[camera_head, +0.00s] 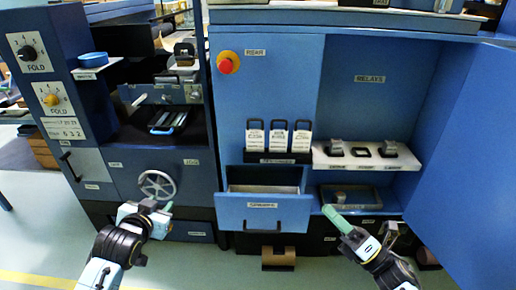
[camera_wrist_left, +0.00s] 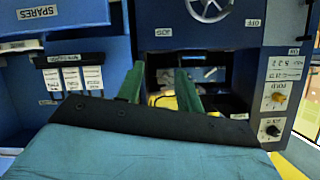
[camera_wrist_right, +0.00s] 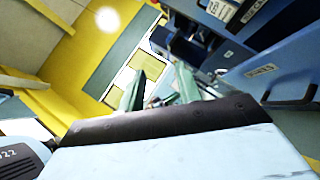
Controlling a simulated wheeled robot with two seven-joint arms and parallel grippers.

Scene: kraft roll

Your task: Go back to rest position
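My left gripper (camera_head: 167,208) is in front of the lower left cabinet, just below and right of the handwheel (camera_head: 157,186). In the left wrist view its two green fingers (camera_wrist_left: 160,90) stand apart with nothing held between them. My right gripper (camera_head: 328,210) is in front of the right cabinet, right of the open drawer (camera_head: 264,208) and near the lower tray (camera_head: 348,196). In the right wrist view its green fingers (camera_wrist_right: 158,88) are also apart, with no object held between them.
The blue cabinet door (camera_head: 468,160) stands open at the right. Above the drawer are several white-labelled blocks (camera_head: 278,140); relays sit on a white shelf (camera_head: 366,160). A red button (camera_head: 226,65) is on the cabinet. A brown roll (camera_head: 278,259) lies low in front.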

